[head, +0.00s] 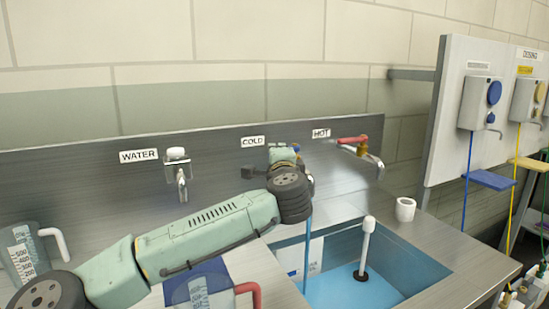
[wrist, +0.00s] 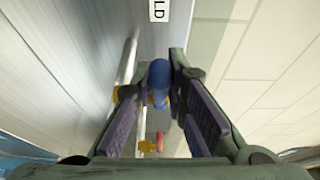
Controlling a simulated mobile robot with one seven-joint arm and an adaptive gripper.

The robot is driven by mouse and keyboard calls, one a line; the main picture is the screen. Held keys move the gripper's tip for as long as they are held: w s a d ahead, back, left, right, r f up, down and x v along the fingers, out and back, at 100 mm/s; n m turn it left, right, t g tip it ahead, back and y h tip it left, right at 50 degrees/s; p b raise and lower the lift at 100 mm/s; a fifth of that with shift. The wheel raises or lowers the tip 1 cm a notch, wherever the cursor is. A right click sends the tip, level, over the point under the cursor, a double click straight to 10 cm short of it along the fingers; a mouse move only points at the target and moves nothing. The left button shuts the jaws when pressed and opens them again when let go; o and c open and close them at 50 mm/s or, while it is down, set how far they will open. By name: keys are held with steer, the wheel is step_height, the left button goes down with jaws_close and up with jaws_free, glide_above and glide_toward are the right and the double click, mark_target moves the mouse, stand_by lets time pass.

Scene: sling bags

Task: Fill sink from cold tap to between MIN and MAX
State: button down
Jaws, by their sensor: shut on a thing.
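My gripper (wrist: 162,85) is at the cold tap and shut on its blue handle (wrist: 158,72), which shows between the fingertips in the wrist view. In the head view my arm hides most of the cold tap, under the COLD label (head: 252,142). A blue stream of water (head: 308,240) falls from it into the sink (head: 405,248). Blue water (head: 345,288) covers the sink floor. A white standpipe (head: 367,240) with a dark base stands in the water. A label (head: 312,257) on the sink's wall is partly hidden, and I cannot read MIN or MAX marks.
The red-handled hot tap (head: 352,140) is to the right, with a white cup (head: 405,209) on the counter. The WATER tap (head: 178,170) is left. A measuring jug (head: 25,255) and a red-handled jug (head: 200,292) stand near my arm. Dispensers (head: 483,103) hang on the right panel.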

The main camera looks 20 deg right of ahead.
steer(key=shift+s+d+f, duration=0.1)
steer(key=shift+s, duration=0.05)
steer(key=c, duration=1.8)
jaws_free()
steer(key=shift+s, duration=0.15)
steer(key=shift+o, duration=1)
